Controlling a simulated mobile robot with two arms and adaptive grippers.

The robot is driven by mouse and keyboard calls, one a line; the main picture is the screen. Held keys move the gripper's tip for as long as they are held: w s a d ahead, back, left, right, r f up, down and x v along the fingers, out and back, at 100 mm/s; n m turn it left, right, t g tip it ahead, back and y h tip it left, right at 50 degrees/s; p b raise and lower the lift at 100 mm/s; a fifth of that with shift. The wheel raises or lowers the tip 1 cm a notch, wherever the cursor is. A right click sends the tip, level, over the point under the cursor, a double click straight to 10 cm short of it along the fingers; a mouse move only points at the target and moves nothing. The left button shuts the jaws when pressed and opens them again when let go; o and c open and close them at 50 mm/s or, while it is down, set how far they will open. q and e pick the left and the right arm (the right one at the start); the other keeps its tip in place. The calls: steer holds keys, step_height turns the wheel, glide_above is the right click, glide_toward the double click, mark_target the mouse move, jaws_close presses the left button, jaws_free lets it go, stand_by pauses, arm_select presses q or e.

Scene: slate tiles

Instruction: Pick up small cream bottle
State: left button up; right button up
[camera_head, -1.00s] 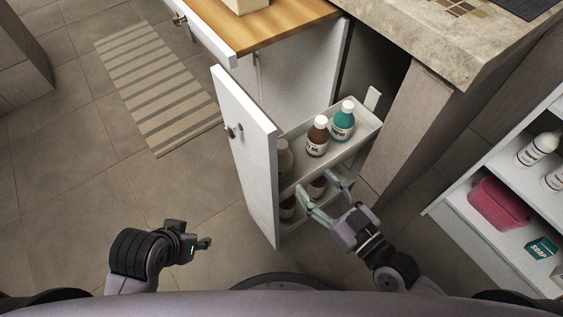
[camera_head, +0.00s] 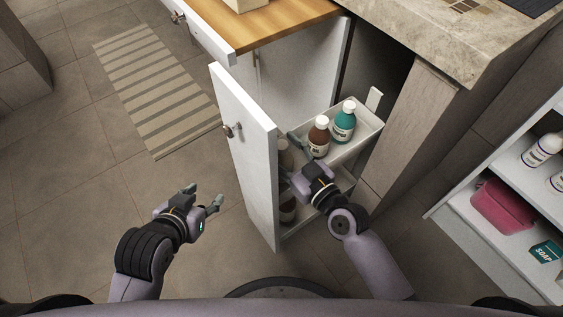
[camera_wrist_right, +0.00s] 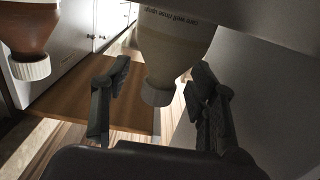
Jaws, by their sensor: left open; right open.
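The small cream bottle (camera_head: 286,157) stands at the front end of the pull-out's upper tray, just behind the white front panel, and is partly hidden. My right gripper (camera_head: 291,161) is at the tray beside it, its fingers open. In the right wrist view the cream bottle (camera_wrist_right: 172,50) appears upside down, with its pale cap (camera_wrist_right: 158,93) between the two spread fingers of the right gripper (camera_wrist_right: 158,98). I cannot tell whether either finger touches it. My left gripper (camera_head: 205,194) is open and empty over the floor, left of the panel.
A brown bottle (camera_head: 319,138) and a teal bottle (camera_head: 344,122) stand behind the cream one in the upper tray (camera_head: 369,130). The front panel (camera_head: 243,150) borders the tray on the left. A white shelf unit (camera_head: 490,232) holds several items at right.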

steer(key=shift+c, duration=0.4)
jaws_close()
stand_by(0.4)
steer(key=shift+f, duration=0.1)
